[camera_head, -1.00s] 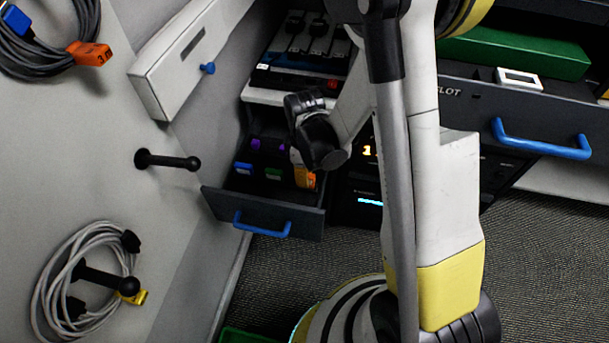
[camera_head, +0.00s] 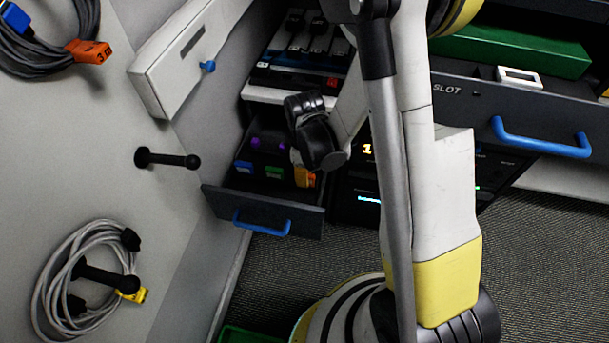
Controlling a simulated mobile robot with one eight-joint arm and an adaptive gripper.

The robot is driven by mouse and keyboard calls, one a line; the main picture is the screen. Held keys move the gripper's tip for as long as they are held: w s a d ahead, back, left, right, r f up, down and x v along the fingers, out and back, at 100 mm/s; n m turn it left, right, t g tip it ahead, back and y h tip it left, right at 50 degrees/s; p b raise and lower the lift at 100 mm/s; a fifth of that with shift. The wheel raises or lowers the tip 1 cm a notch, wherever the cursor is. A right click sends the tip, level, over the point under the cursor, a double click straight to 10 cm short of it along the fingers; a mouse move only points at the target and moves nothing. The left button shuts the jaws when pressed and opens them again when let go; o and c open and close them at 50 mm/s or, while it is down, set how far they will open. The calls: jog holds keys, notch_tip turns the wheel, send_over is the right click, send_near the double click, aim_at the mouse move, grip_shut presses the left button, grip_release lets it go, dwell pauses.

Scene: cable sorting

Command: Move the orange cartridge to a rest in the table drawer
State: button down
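The orange cartridge (camera_head: 305,178) shows as a small orange block at the right end of an open dark drawer (camera_head: 262,209) with a blue handle, low in the middle left. My gripper (camera_head: 301,163) reaches down over this drawer, right at the cartridge. The dark wrist hides the fingers and the cartridge's upper part, so I cannot tell whether they grip it or whether it touches the drawer floor. A second dark drawer (camera_head: 465,95), marked "SLOT", stands out at the right with a larger blue handle. I cannot tell which one is the table drawer.
Blue (camera_head: 243,167) and green (camera_head: 273,172) pieces and purple parts sit in the low drawer. A green box (camera_head: 515,52) and a white device (camera_head: 519,78) are at the right drawer. Cables hang on the left panel, with a bare black peg (camera_head: 168,159) between them.

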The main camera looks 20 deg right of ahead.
jog(key=c, duration=0.9)
grip_release()
jog(key=shift+r+p, duration=2.4)
jog(key=shift+r, duration=1.15)
